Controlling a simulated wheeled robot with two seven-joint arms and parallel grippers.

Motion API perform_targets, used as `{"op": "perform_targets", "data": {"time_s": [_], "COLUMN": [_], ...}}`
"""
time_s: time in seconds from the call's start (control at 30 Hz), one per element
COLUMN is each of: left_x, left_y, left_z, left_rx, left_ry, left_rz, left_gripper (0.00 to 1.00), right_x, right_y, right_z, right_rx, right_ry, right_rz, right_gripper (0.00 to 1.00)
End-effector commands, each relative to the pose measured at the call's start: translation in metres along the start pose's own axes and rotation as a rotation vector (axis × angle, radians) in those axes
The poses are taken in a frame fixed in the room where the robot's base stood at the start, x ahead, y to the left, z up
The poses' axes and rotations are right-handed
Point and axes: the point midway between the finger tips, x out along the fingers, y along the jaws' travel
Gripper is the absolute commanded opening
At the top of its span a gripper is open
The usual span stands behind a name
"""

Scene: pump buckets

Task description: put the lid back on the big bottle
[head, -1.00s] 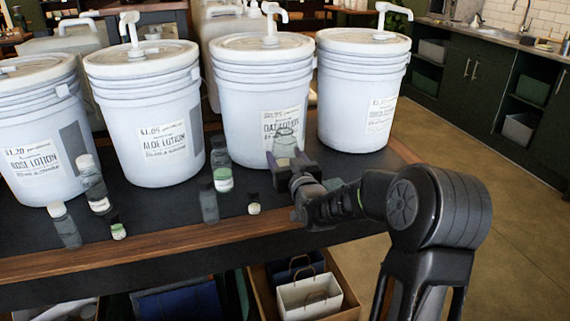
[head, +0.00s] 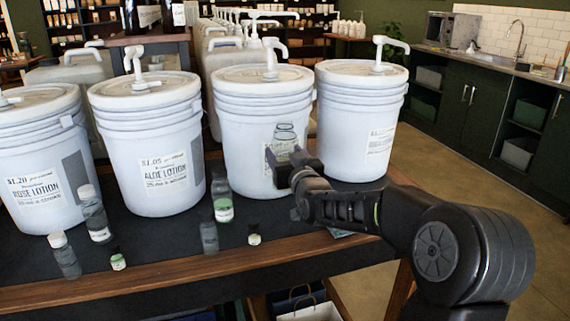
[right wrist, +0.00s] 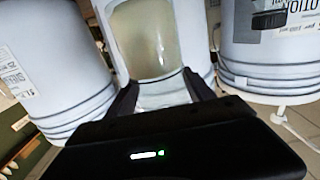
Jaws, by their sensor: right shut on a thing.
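My right gripper (head: 288,165) is shut on a clear see-through bottle (head: 285,132), held upright in front of the oat lotion bucket. In the right wrist view the bottle (right wrist: 150,45) stands between the two fingers, large and pale, with a beige tint. My left gripper is out of view.
Several white pump buckets line the table's back: rose lotion (head: 40,160), aloe lotion (head: 150,150), oat lotion (head: 240,150) and one at the right (head: 350,130). The table's wooden front edge (head: 200,268) is near. The strip between the bottles and that edge is mostly clear.

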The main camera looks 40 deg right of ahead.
Motion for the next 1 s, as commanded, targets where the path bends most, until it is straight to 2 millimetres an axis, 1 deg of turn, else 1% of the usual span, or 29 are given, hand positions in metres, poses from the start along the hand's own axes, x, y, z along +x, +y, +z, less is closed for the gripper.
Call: {"op": "perform_targets", "data": {"time_s": [0.53,0.57,1.0], "left_x": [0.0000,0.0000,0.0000], "left_y": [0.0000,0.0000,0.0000], "left_z": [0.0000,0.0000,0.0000], "left_rx": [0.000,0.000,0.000], "left_ry": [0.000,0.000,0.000], "left_rz": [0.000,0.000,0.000], "left_gripper": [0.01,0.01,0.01], "right_x": [0.0001,0.0001,0.0001], "right_y": [0.0000,0.0000,0.0000], "right_z": [-0.0011,-0.0011,-0.0012], "right_rx": [0.000,0.000,0.000], "right_ry": [0.002,0.002,0.003], "right_rz": [0.000,0.000,0.000], "right_gripper": [0.00,0.59,0.23]}}
